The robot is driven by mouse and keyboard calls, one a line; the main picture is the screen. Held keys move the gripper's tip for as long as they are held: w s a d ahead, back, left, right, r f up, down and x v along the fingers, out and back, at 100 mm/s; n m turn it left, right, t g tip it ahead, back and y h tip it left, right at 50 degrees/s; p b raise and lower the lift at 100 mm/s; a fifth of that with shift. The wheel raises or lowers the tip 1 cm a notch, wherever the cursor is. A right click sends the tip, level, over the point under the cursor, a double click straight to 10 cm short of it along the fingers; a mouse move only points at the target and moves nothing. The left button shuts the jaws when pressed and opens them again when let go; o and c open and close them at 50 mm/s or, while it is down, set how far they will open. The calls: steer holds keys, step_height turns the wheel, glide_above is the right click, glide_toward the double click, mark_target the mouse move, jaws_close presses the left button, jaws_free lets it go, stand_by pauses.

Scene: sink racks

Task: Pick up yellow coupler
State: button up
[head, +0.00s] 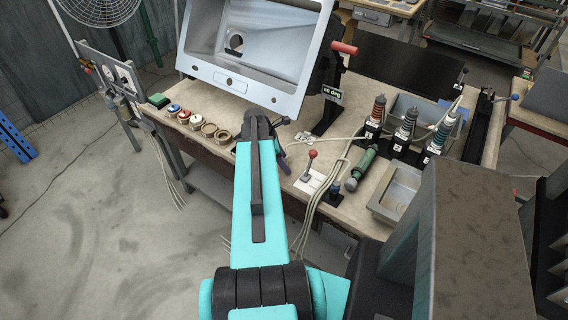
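I cannot clearly make out a yellow coupler. Several small round pieces stand in a row on the left of the workbench: one with a blue top (173,109), one with a red top (184,116), and tan rings (208,129) beside them. Three upright fittings with red, pale and teal parts (407,122) stand in black holders on the right. My teal arm reaches up over the bench's front edge. My gripper (262,124) is at its dark far end, just right of the tan rings; its fingers are mostly hidden, so I cannot tell its opening.
A large grey sink (262,82) stands tilted behind my gripper. The workbench (262,178) also carries a red-handled press (332,97), a green cylinder (362,167), loose cables (318,200) and metal trays (393,197). The floor (110,220) at left is open.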

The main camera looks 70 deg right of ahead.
stand_by(0.4)
steer(key=c, duration=1.1)
steer(key=shift+r, duration=0.2)
step_height(320, 180, up, 8)
steer(key=shift+r+b, duration=0.1)
steer(key=shift+b, duration=1.1)
steer(key=shift+r, duration=0.7)
steer(key=shift+w, duration=0.1)
